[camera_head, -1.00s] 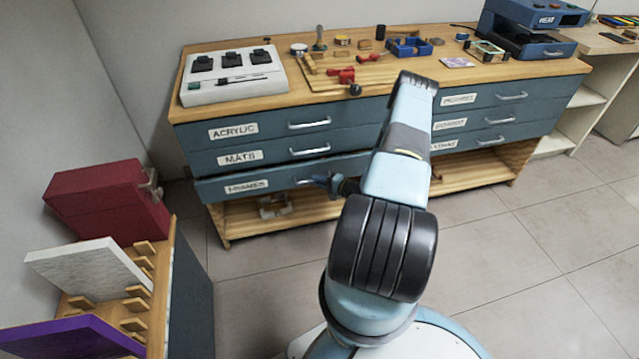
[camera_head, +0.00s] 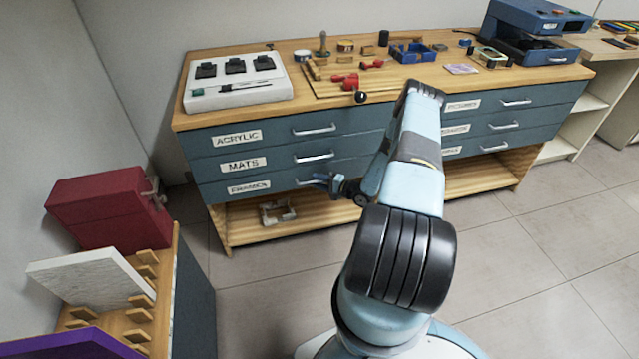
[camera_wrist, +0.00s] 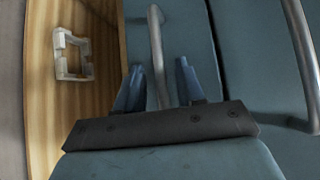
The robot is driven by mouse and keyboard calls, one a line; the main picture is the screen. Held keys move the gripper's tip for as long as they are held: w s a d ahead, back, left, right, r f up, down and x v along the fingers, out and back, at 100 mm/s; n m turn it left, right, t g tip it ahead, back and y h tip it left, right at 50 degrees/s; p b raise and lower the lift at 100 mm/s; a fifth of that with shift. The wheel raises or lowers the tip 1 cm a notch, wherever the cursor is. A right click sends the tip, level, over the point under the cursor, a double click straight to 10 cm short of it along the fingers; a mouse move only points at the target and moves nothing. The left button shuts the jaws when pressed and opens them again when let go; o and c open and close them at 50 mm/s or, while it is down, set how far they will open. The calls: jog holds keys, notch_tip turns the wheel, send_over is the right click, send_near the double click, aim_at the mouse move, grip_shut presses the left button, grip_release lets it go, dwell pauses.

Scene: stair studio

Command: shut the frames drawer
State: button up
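The frames drawer (camera_head: 285,183) is the lowest left drawer of the blue-grey cabinet, with a "FRAMES" label. Its front looks about level with the mats drawer (camera_head: 285,160) above; a small remaining gap cannot be ruled out. My gripper (camera_head: 322,181) is at its handle, partly hiding it in the head view. In the wrist view, the fingers of my gripper (camera_wrist: 160,82) are apart, one on each side of the frames drawer's handle (camera_wrist: 156,45). They are not closed on the bar; whether one touches it I cannot tell.
The acrylic drawer (camera_head: 280,134) is closed at the top left. A pale frame-like object (camera_head: 278,212) lies on the open wooden shelf below. A red box (camera_head: 105,207) and a slotted wooden rack (camera_head: 155,290) stand at the left. Floor is clear at the right.

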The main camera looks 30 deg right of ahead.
jog(key=shift+s+d, duration=0.1)
jog(key=v, duration=1.3)
jog(key=shift+s+d, duration=0.2)
jog(key=a+r+n+g, duration=0.35)
jog(key=a+r, duration=0.25)
jog(key=r, duration=0.8)
jog(key=a+r+n+g, duration=0.3)
jog(key=a+r+g, duration=0.2)
jog(key=r, duration=0.9)
jog(key=a+r+n+g, duration=0.4)
jog(key=a+r, duration=0.2)
jog(key=r, duration=0.7)
jog(key=s+a+r+n+h, duration=0.2)
jog(key=s+a+r+h, duration=0.35)
jog(key=s+r, duration=0.7)
jog(key=s+a+r+t+h, duration=0.1)
jog(key=s+r+t+h, duration=0.1)
jog(key=s+r, duration=0.3)
jog(key=s+a+r+t+h, duration=0.1)
jog(key=s+a+r+t, duration=0.1)
jog(key=s+r, duration=0.4)
jog(key=s, duration=0.4)
jog(key=shift+s+h, duration=0.35)
jog(key=shift+s, duration=0.05)
